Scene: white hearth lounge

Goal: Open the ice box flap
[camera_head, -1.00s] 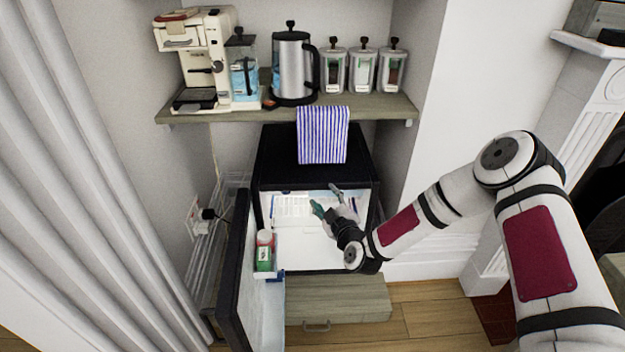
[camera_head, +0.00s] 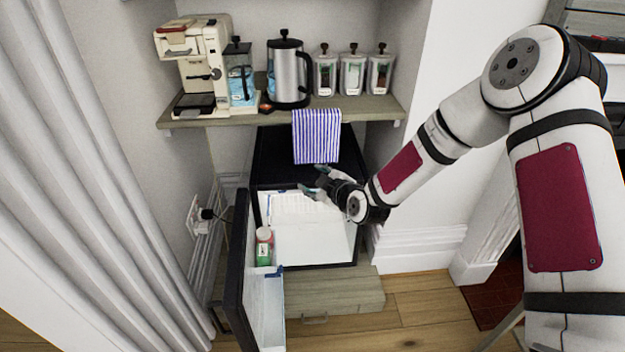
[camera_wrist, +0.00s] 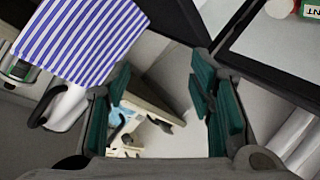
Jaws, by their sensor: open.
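The small black fridge (camera_head: 262,160) stands under the shelf with its door (camera_head: 237,268) swung open to the left. Its white interior shows in the head view. The ice box flap (camera_head: 288,206) seems to be the pale ribbed area at the top of the interior. My gripper partly covers it, and I cannot tell its angle. My gripper (camera_head: 316,183) is in front of the fridge's upper opening, pointing left. In the wrist view its green-padded fingers (camera_wrist: 163,105) are wide apart with nothing between them. I cannot tell whether a finger touches the flap.
A blue-striped towel (camera_head: 316,136) hangs from the shelf (camera_head: 350,108) over the fridge top. A wooden drawer unit (camera_head: 335,293) is below. A curtain (camera_head: 110,180) hangs at left. Floor (camera_head: 420,315) is clear at front right.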

